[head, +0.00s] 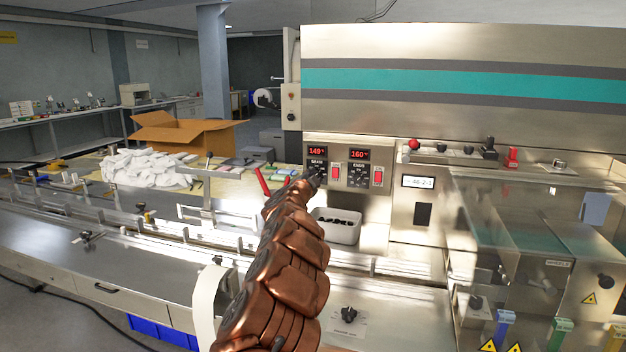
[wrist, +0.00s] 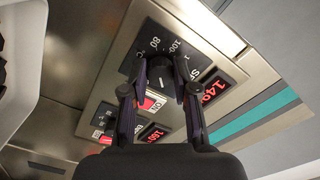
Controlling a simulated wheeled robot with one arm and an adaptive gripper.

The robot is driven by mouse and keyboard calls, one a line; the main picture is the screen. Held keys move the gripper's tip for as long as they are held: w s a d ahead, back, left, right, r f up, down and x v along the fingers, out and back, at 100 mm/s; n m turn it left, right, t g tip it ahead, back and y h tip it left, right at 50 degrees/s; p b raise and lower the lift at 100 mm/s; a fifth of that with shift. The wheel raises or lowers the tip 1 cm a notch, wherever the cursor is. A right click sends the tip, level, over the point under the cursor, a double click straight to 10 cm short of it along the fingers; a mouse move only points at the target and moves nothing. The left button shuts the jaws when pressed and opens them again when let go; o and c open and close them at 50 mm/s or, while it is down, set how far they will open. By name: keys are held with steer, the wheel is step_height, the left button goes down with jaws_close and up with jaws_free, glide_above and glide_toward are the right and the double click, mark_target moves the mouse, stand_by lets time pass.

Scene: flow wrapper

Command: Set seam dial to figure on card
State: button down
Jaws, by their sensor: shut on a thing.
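The seam dial (wrist: 160,72) is a black knob with a white pointer line, on a dark plate with printed numbers such as 80 and 100. My gripper (wrist: 160,80) is shut on it, one finger on each side. In the head view my gripper (head: 316,180) reaches the panel just under the word SEAM and covers most of the dial. The red seam display (head: 316,151) seems to read 149; it also shows in the wrist view (wrist: 214,92), partly behind a finger. I cannot make out a card with a figure in either view.
Right of it are the ends display (head: 358,154), reading about 160, and a red rocker switch (head: 378,176). Another red switch (head: 336,173) sits close beside my gripper. A white tray (head: 342,232) with black pieces stands below. Clear guards (head: 520,230) stand right.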

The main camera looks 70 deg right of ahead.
steer(key=shift+s, duration=0.1)
steer(key=c, duration=0.9)
jaws_free()
steer(key=shift+a, duration=0.1)
steer(key=shift+s+a, duration=0.2)
steer(key=shift+a, duration=1.75)
steer(key=shift+s+a, duration=0.2)
steer(key=shift+a, duration=1.75)
steer(key=shift+s+a, duration=0.2)
steer(key=shift+a, duration=1.75)
